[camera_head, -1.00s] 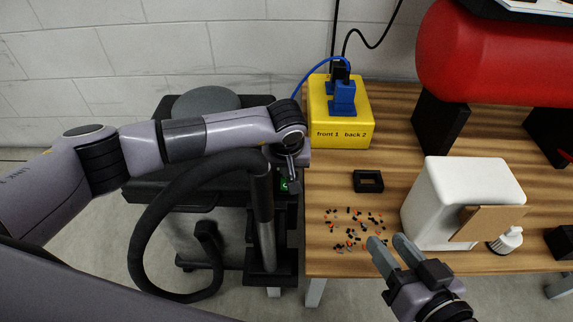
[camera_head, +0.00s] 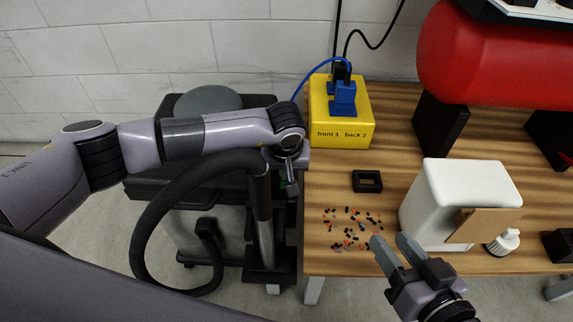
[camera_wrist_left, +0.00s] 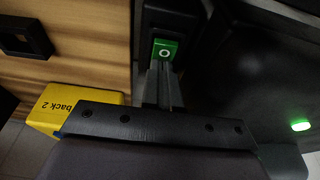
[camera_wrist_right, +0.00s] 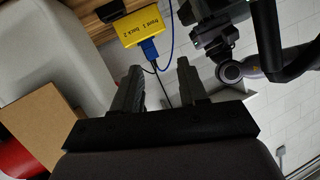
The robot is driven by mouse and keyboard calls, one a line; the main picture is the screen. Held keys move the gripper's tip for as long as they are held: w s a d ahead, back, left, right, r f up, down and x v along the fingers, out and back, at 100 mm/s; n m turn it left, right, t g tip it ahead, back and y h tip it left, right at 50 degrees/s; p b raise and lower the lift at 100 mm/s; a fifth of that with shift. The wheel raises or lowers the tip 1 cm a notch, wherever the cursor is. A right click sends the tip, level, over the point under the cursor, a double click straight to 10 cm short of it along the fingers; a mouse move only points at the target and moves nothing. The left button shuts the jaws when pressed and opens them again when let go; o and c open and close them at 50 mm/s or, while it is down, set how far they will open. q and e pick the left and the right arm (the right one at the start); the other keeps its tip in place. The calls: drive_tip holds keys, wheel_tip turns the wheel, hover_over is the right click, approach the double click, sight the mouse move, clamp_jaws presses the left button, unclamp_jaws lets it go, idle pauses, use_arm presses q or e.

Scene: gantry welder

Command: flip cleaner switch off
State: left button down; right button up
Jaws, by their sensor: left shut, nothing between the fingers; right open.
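The cleaner (camera_head: 150,187) is the dark machine with the black hose (camera_head: 148,215) at the left of the workbench. Its switch (camera_wrist_left: 165,49) shows in the left wrist view as a green rocker marked with a white ring, in a dark housing. My left gripper (camera_wrist_left: 163,68) is shut and empty, its fingertips at the lower edge of the switch; I cannot tell whether they touch it. In the head view my left gripper (camera_head: 291,186) points down beside the hose pipe and mostly hides the switch. My right gripper (camera_head: 390,247) is open and empty over the bench's front edge.
The wooden bench (camera_head: 330,262) carries a yellow power box (camera_head: 323,112) with blue plugs, a small black frame (camera_head: 367,181), scattered bits (camera_head: 350,225), a white container (camera_head: 465,190) and a red tank (camera_head: 480,60). A green lamp (camera_wrist_left: 301,126) glows in the left wrist view.

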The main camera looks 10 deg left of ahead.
use_arm(q)
drive_tip(key=shift+s, duration=0.2)
use_arm(e)
drive_tip(key=shift+r, duration=0.15)
drive_tip(key=shift+a, duration=0.1)
use_arm(q)
drive_tip(key=r, duration=0.1)
drive_tip(key=r+p, duration=0.2)
drive_tip(key=shift+w+r, duration=0.25)
drive_tip(key=shift+r, duration=0.1)
wheel_tip(320, 180, up, 10)
drive_tip(key=p, duration=0.3)
drive_tip(key=shift+s+r, duration=0.15)
drive_tip(key=shift+s, duration=0.3)
use_arm(e)
drive_tip(key=shift+s+d+g+h, duration=0.15)
drive_tip(key=shift+d+g+h, duration=0.35)
drive_tip(key=shift+d+h, duration=0.35)
use_arm(q)
drive_tip(key=shift+d, duration=0.1)
